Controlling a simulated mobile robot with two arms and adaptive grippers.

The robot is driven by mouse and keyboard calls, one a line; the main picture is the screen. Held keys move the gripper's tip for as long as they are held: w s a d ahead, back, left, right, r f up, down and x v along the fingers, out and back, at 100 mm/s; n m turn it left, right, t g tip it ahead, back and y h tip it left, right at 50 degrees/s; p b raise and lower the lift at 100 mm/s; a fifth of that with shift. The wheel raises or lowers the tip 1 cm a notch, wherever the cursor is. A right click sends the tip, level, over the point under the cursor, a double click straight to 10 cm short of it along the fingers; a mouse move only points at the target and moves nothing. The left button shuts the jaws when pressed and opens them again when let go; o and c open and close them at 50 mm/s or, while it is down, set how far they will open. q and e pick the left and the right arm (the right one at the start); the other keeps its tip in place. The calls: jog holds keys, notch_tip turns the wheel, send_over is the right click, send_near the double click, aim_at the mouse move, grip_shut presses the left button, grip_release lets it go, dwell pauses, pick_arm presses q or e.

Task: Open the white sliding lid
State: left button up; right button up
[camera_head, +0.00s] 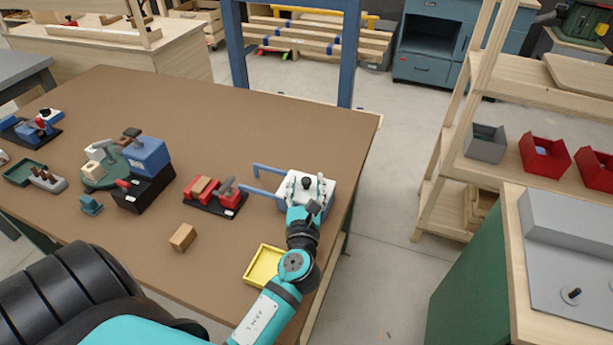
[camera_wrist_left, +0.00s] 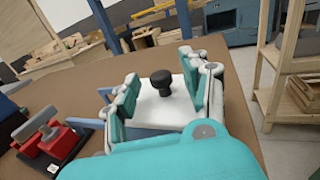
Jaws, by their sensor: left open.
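The white sliding lid (camera_head: 318,189) lies on top of a box with blue rails (camera_head: 264,180) near the right edge of the brown table. A black knob (camera_wrist_left: 162,84) stands up from the lid (camera_wrist_left: 150,111); the knob also shows in the head view (camera_head: 306,183). My left gripper (camera_head: 305,181) is over the lid. In the left wrist view my left gripper (camera_wrist_left: 160,88) is open, with one finger on each side of the knob and gaps between. The fingers appear apart from the knob. My right gripper is not in view.
A red clamp fixture (camera_head: 213,193) stands left of the box. A yellow tray (camera_head: 264,264) and a wooden block (camera_head: 183,237) lie nearer on the table (camera_head: 230,120). The table's right edge is close beside the box. Far table space is clear.

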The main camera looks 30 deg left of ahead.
pick_arm(q)
jog(key=shift+x, duration=1)
grip_shut()
jog(key=shift+w+a+f, duration=0.1)
jog(key=shift+w+f, duration=0.05)
jog(key=shift+f, duration=0.15)
